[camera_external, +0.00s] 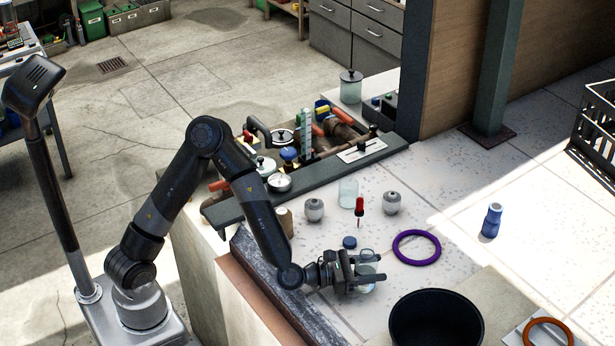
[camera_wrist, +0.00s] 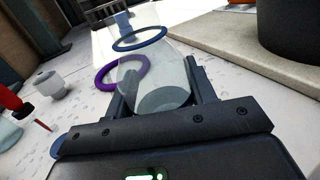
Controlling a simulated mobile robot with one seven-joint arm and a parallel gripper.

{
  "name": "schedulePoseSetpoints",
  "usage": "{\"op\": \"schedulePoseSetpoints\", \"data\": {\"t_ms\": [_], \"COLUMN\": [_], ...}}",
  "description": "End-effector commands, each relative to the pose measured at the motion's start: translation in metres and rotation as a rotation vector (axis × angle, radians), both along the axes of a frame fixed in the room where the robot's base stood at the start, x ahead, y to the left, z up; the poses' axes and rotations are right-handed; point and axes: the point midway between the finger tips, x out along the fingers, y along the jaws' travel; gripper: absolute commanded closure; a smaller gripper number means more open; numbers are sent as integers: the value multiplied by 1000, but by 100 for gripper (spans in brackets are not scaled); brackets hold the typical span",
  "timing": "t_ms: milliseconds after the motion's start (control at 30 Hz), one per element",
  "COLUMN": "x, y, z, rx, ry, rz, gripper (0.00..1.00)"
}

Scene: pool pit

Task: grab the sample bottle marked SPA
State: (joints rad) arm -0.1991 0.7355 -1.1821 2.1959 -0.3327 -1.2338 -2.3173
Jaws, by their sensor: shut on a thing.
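My gripper (camera_external: 368,268) is shut on a clear glass bottle (camera_external: 366,287) at the worktop's near side. In the wrist view the bottle (camera_wrist: 160,96) sits between the two fingers (camera_wrist: 155,85). It is see-through, with a dark blue ring at its far, open end. No SPA lettering can be read on it. Another clear jar (camera_external: 348,193) stands farther back, beside a red-bulbed dropper (camera_external: 359,206). A blue bottle (camera_external: 491,221) stands apart at the right. A small dark blue cap (camera_external: 349,242) lies just behind my gripper.
A purple ring (camera_external: 416,247) lies right of my gripper. A black tub (camera_external: 435,318) stands at the front, with an orange ring (camera_external: 548,334) to its right. Two grey pots (camera_external: 314,210) (camera_external: 391,203) stand behind. The tiles around the blue bottle are clear.

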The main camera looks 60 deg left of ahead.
Motion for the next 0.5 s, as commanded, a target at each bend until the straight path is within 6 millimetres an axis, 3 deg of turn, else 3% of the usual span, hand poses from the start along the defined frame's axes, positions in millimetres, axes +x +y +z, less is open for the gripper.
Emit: {"op": "schedulePoseSetpoints", "data": {"t_ms": [500], "x": [0], "y": [0], "z": [17], "rx": [-1], "ry": [-2], "rz": [0], "gripper": [76]}}
